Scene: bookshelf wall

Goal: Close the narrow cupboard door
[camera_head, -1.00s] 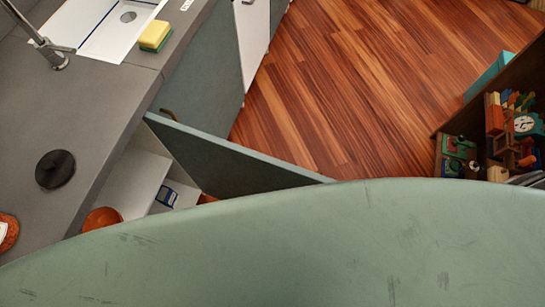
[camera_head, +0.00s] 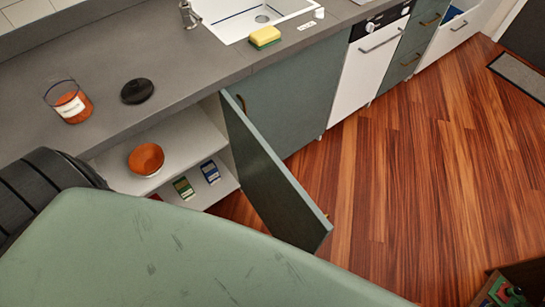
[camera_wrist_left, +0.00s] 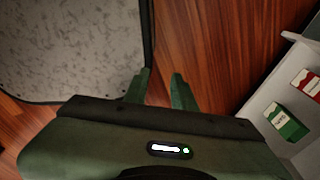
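The narrow cupboard door (camera_head: 272,175) is grey-green and stands wide open in the head view, swung out from the counter over the floor. The open cupboard (camera_head: 185,135) beside it shows white shelves with an orange bowl (camera_head: 146,159) and small boxes. My left gripper is not visible in the head view. In the left wrist view, my left gripper (camera_wrist_left: 162,82) has its two green fingers apart with only floor showing between them. The cupboard's white interior (camera_wrist_left: 265,100) with green and red boxes is at the right there, apart from the fingers. My right gripper is in neither view.
The grey counter (camera_head: 150,50) holds a jar (camera_head: 69,102), a black lid (camera_head: 137,91), a sponge (camera_head: 265,38) and a sink. A white dishwasher (camera_head: 368,60) stands further right. The wooden floor (camera_head: 400,180) right of the door is clear. A toy-filled box (camera_head: 505,290) is at bottom right.

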